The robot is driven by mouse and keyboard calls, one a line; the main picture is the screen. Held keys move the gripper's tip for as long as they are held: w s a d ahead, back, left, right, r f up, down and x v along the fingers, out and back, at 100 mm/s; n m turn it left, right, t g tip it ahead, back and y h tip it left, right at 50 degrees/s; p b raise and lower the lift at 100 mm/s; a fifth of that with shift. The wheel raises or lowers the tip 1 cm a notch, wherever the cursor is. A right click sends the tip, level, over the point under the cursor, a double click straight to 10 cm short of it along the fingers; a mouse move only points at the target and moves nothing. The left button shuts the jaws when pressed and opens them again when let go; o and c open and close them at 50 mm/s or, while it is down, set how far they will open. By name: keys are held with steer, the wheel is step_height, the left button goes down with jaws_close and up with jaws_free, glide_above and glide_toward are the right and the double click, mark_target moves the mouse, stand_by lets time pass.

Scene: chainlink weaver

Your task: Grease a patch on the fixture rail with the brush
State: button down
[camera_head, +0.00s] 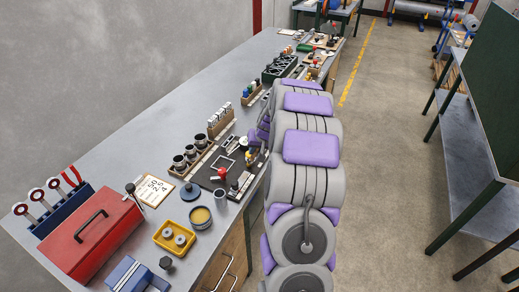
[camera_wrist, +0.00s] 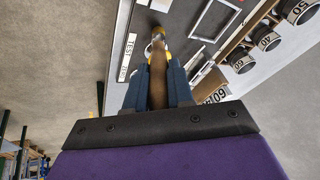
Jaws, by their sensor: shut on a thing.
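My gripper (camera_wrist: 157,88) is shut on the brush (camera_wrist: 157,82) in the wrist view. The brush has a brown wooden handle, a pale metal band and a yellowish tip. The tip is over or on the dark fixture board (camera_wrist: 172,58); I cannot tell if it touches. The board carries white labels, one reading TEST, and a pale rectangular frame (camera_wrist: 214,20). I cannot single out the rail. In the head view the dark board (camera_head: 208,172) lies in the bench's middle, and my arm hides much of the gripper. An open tin of amber grease (camera_head: 201,216) stands nearer, beside a blue lid (camera_head: 190,191).
Numbered cups (camera_head: 179,163) stand in a wooden rack left of the board. A red toolbox (camera_head: 95,236), a yellow tray (camera_head: 174,239) and a grey cup (camera_head: 220,199) are on the near bench. The floor right of my arm is clear up to a green-legged table (camera_head: 468,170).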

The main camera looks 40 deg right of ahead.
steer(key=r, duration=0.1)
steer(key=r+p, duration=0.1)
steer(key=r, duration=0.2)
steer(key=shift+a+r+p, duration=0.3)
steer(key=shift+a, duration=0.05)
steer(key=shift+d+r+p, duration=0.25)
steer(key=shift+r+p, duration=0.1)
steer(key=shift+r, duration=0.35)
steer(key=shift+d+r+p, duration=0.25)
steer(key=shift+r+p, duration=0.1)
steer(key=shift+r, duration=0.75)
steer(key=shift+a+r, duration=0.1)
steer(key=shift+a, duration=0.3)
steer(key=shift+d, duration=0.35)
steer(key=shift+p, duration=0.3)
